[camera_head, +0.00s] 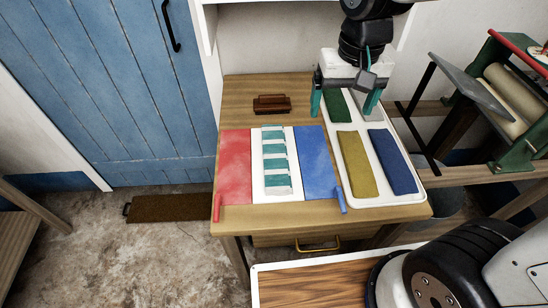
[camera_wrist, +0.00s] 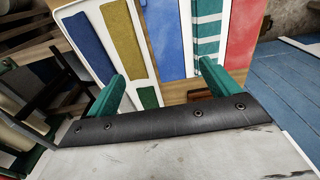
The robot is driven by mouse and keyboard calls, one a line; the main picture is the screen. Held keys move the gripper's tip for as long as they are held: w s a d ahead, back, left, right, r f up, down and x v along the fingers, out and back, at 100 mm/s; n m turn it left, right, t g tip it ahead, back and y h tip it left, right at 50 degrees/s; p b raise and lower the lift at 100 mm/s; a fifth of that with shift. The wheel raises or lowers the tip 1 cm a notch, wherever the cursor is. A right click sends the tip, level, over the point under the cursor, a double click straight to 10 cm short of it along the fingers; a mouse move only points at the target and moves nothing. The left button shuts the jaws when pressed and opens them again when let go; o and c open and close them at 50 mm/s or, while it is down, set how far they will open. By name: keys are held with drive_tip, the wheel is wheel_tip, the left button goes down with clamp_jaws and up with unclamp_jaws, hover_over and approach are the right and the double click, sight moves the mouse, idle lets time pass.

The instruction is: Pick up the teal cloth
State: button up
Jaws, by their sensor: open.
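My gripper (camera_head: 344,104), with teal fingers, is open above the back part of a white tray (camera_head: 424,176). Its fingers also show in the wrist view (camera_wrist: 160,79), apart and with nothing between them. A dark green cloth (camera_head: 337,108) lies in the tray below the gripper, partly hidden by it; a bit of it shows in the wrist view (camera_wrist: 148,98). A teal-and-white striped cloth (camera_head: 275,149) lies flat on the table left of the gripper; it also shows in the wrist view (camera_wrist: 208,30).
A mustard cloth (camera_head: 357,164) and a blue cloth (camera_head: 392,162) lie in the tray's front half. Red (camera_head: 235,160) and blue (camera_head: 318,162) panels flank the striped cloth. A brown wooden block (camera_head: 271,104) sits behind. A roller machine (camera_head: 508,95) stands at right.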

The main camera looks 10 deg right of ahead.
hover_over(276, 154)
drive_tip(key=shift+g, duration=0.3)
drive_tip(key=f, duration=1.2)
drive_tip(key=shift+w+d, duration=0.1)
drive_tip(key=shift+w, duration=0.15)
drive_tip(key=f, duration=0.8)
drive_tip(key=shift+s, duration=0.2)
drive_tip(key=shift+r, duration=0.1)
drive_tip(key=c, duration=1.1)
drive_tip(key=shift+r, duration=0.15)
